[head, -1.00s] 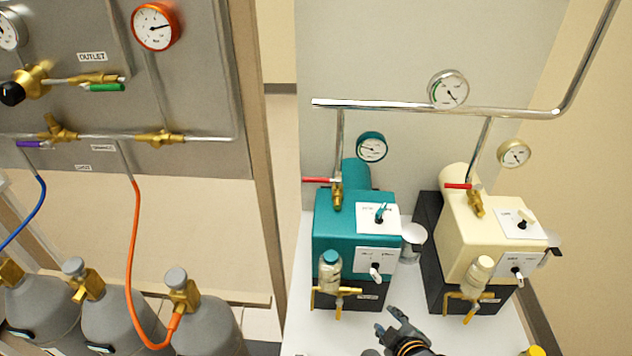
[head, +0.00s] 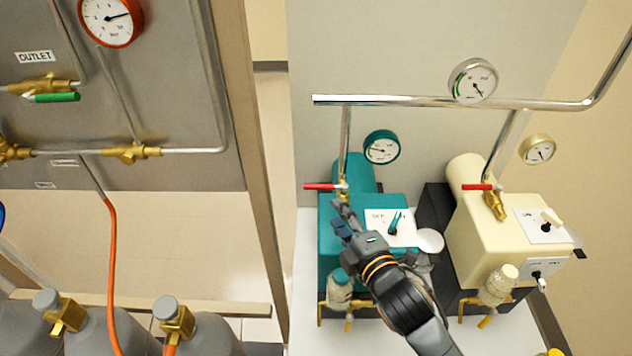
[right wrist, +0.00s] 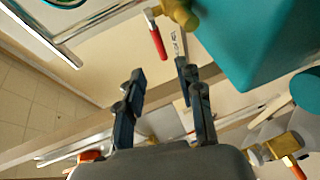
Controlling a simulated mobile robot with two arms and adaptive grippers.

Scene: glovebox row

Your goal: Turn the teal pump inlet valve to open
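The teal pump (head: 340,222) stands on the white bench, partly hidden by my right arm. Its inlet valve has a red lever (head: 322,187) pointing left, across the vertical pipe above the pump. In the right wrist view the red lever (right wrist: 157,40) hangs from a brass valve body (right wrist: 181,12) at the top. My right gripper (head: 341,216) is over the teal pump, just below the valve in the head view. Its fingers (right wrist: 160,72) are apart with nothing between them, and the lever lies beyond their tips. My left gripper is not in view.
A cream pump (head: 478,240) with a similar red lever (head: 478,187) stands to the right. A steel pipe (head: 400,102) runs above both pumps. The teal gauge (head: 381,147) is close to the valve's right. Gas cylinders (head: 205,335) stand at lower left.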

